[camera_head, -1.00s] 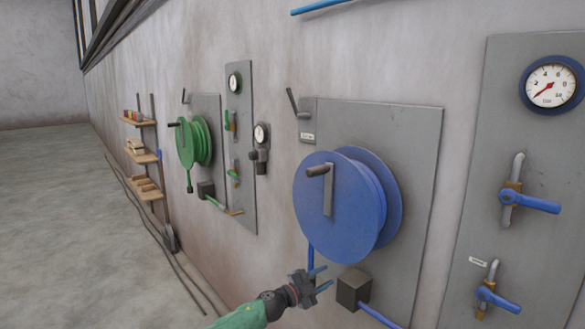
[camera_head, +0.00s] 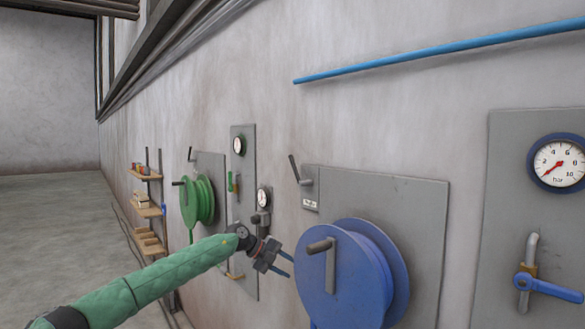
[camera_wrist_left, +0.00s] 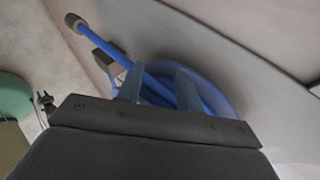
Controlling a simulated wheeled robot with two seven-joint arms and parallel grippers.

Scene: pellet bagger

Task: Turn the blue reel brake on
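The blue reel (camera_head: 345,275) is mounted on a grey wall plate, with a crank handle (camera_head: 322,245) on its face. A dark lever (camera_head: 293,167) stands on a small labelled bracket (camera_head: 310,187) at the plate's upper left corner. The lever leans up and to the left; I take it for the reel brake. My left gripper (camera_head: 288,265) is just left of the blue reel in the picture and below the lever. Its two fingers are apart and empty. In the left wrist view the blue reel (camera_wrist_left: 215,95) shows behind the open fingers (camera_wrist_left: 160,88). My right gripper is out of view.
A green reel (camera_head: 196,202) with its own lever (camera_head: 190,154) and a narrow valve panel (camera_head: 246,150) are on the wall further left. A gauge panel (camera_head: 500,210) with a blue valve handle (camera_head: 550,289) is at the right. A blue pipe (camera_head: 440,55) runs above. The wall around the lever is clear.

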